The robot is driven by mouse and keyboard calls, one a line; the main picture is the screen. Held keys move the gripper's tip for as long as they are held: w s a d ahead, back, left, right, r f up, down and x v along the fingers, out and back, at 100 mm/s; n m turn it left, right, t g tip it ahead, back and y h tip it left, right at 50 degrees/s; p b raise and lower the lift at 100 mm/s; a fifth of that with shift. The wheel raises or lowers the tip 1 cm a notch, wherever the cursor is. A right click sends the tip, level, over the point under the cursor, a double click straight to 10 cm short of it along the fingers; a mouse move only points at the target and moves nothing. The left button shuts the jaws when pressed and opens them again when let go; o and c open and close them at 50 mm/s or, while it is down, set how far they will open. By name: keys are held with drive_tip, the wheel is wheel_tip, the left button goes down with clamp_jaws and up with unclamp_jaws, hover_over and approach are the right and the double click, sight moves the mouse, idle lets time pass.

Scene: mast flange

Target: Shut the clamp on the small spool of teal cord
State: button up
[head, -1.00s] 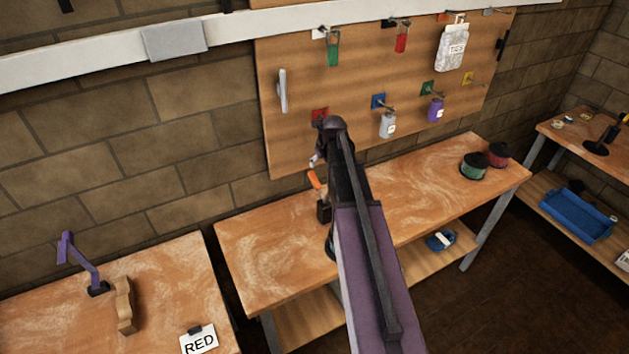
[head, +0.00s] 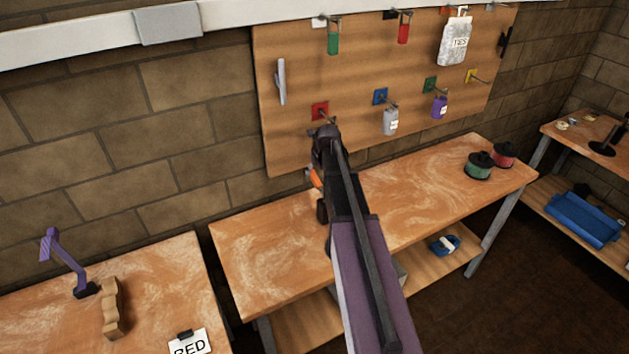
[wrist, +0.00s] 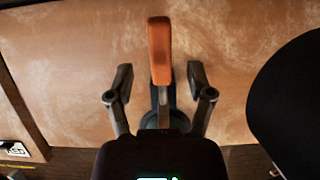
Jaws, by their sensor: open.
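The clamp has an orange handle (wrist: 160,50) standing up between the two fingers of my gripper (wrist: 159,78) in the wrist view. The fingers are apart, with a gap on each side of the handle. Below the handle, the clamp's dark body and a round dark spool with a teal edge (wrist: 176,122) show partly, mostly hidden by my gripper's body. In the head view the orange handle (head: 315,178) peeks out left of my arm, at the back of the middle bench. My fingers and the small spool are hidden there behind my arm.
A green spool (head: 479,168) and a red spool (head: 503,155) stand at the bench's right end. Behind is a pegboard (head: 350,100) with hooks and hanging items. A purple lever (head: 62,260) stands on the left bench. The middle bench (head: 265,260) is clear left of my arm.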

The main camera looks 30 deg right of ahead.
sight(314, 175)
drive_tip(key=shift+b+x, duration=1.55)
drive_tip(key=shift+x, duration=0.45)
drive_tip(key=shift+c, duration=0.2)
clamp_jaws()
